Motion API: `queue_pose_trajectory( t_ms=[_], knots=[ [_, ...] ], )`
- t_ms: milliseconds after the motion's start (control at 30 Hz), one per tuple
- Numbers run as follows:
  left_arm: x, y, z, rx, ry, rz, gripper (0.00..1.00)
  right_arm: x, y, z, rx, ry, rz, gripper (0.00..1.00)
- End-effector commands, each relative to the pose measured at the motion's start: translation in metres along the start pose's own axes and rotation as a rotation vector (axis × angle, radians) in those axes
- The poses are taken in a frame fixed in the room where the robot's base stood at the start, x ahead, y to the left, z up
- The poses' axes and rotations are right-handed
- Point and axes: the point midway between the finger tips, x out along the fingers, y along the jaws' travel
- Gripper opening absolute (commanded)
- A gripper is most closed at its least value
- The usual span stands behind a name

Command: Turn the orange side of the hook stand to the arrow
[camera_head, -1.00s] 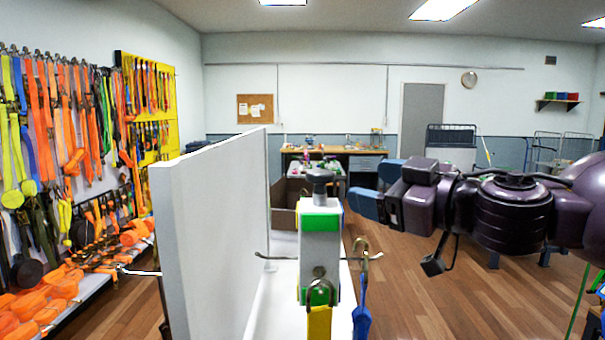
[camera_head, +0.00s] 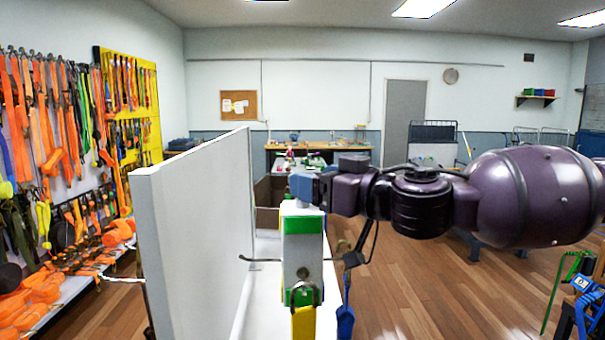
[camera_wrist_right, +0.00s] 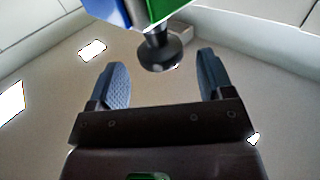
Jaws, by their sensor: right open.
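The hook stand (camera_head: 302,252) is a pale upright post with green bands facing me and hooks around it. A yellow strap (camera_head: 303,322) and a blue strap (camera_head: 345,320) hang on its hooks. My right gripper (camera_head: 305,188) is at the top of the stand and hides the dark knob in the head view. In the right wrist view the knob (camera_wrist_right: 160,52) lies between the tips of the open right gripper (camera_wrist_right: 163,68), with a gap on both sides. That view also shows blue and green faces of the stand (camera_wrist_right: 165,8). No orange face or arrow shows. My left gripper is not in view.
A tall white panel (camera_head: 195,230) stands just left of the stand, close to its left hook. A wall of hanging straps (camera_head: 60,140) is farther left. A workbench (camera_head: 330,150) stands at the back.

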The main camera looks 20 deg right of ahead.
Motion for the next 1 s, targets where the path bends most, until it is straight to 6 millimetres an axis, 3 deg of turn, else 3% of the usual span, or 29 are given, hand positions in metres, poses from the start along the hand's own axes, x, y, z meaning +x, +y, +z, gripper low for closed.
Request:
queue_pose_trajectory(
  t_ms=[300, 667, 1000],
  knots=[
    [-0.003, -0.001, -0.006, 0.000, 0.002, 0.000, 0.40, 0.034, -0.001, -0.001, -0.002, 0.001, -0.001, 0.74],
    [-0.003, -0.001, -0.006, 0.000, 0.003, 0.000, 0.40, 0.037, 0.000, 0.000, -0.002, 0.000, 0.000, 0.74],
    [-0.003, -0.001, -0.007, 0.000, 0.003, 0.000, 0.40, 0.037, 0.000, 0.000, -0.001, 0.000, 0.000, 0.23]
  ],
)
